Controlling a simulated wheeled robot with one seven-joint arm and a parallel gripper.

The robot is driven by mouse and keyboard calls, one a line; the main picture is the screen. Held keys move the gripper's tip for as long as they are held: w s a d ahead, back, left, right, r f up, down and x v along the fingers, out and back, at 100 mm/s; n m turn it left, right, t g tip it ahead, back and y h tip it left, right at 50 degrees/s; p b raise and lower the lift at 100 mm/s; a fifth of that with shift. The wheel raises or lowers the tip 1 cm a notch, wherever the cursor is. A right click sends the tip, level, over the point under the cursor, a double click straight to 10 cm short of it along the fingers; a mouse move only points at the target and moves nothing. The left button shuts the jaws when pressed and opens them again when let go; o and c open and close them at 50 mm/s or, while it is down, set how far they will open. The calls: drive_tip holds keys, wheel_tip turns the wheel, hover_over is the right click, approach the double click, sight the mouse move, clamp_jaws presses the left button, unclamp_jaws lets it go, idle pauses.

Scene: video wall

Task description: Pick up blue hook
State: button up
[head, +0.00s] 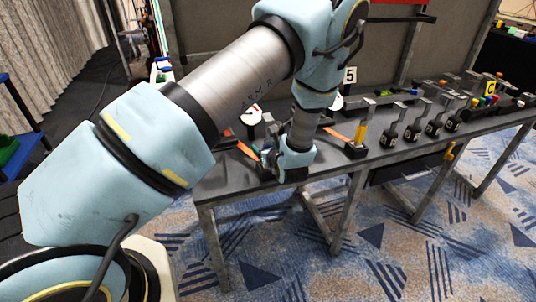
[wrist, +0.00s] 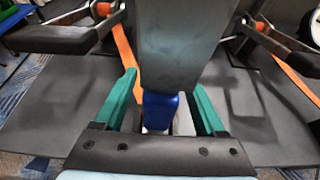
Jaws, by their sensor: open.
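A blue piece (wrist: 160,110), likely part of the blue hook, shows in the wrist view low between the two teal fingers of my gripper (wrist: 163,80). A wide grey metal part (wrist: 180,45) rises directly above the blue piece and hides what is behind it. The fingers are open on either side, with a gap visible at the right of the blue piece. I cannot tell whether the left finger touches it. In the head view my gripper (head: 280,165) is low over the left end of the dark table, and the blue piece is not clearly visible there.
The long dark table (head: 225,182) holds a row of black-based metal stands to the right, one with a yellow part (head: 360,133). Orange strips (wrist: 125,62) lie on both sides of the gripper. A number 5 plate (head: 349,75) stands behind. Carpeted floor (head: 400,235) in front is clear.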

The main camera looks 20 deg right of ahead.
drive_tip(key=shift+c, duration=0.3)
clamp_jaws()
idle(0.4)
